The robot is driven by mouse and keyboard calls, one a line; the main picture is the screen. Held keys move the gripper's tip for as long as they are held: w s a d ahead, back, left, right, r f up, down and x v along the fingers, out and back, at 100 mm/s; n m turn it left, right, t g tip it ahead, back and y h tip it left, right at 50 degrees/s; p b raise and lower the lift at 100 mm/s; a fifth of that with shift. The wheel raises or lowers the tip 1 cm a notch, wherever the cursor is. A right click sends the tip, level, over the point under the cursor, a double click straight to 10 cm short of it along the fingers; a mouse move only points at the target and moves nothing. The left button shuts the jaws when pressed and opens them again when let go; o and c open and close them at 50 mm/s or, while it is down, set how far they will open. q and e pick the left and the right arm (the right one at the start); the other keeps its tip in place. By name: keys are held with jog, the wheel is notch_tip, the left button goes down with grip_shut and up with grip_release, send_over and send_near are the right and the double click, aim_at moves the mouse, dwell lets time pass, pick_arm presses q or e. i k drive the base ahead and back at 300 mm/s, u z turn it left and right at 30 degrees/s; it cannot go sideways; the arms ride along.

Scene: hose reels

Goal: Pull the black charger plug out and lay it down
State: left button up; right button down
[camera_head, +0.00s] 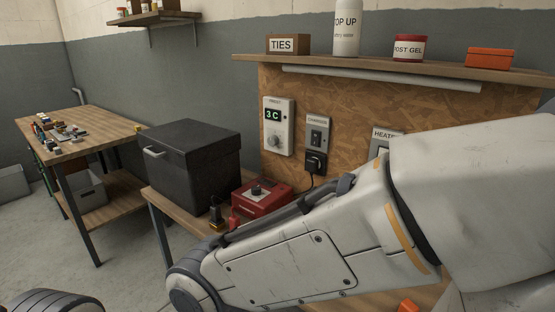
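The black charger plug (315,163) sits in the wall socket on the wood-chip board, just below a grey switch plate (318,132) labelled as the charger. Its dark cord drops from it and goes out of sight behind my arm. A red box (262,196) with a dark knob stands on the bench to the plug's lower left. My large white arm crosses the right and lower middle of the view, in front of the bench. Neither gripper shows, so I cannot see what either holds.
A dark lidded case (190,165) stands on the bench's left part. A small black and yellow item (216,215) lies near the red box. A white thermostat (279,126) is left of the plug. A shelf (400,67) overhangs the board. My arm hides most of the bench top.

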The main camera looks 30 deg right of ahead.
aim_at(312, 164)
jog(key=u, duration=0.7)
jog(key=i, duration=2.85)
jog(key=z, duration=3.5)
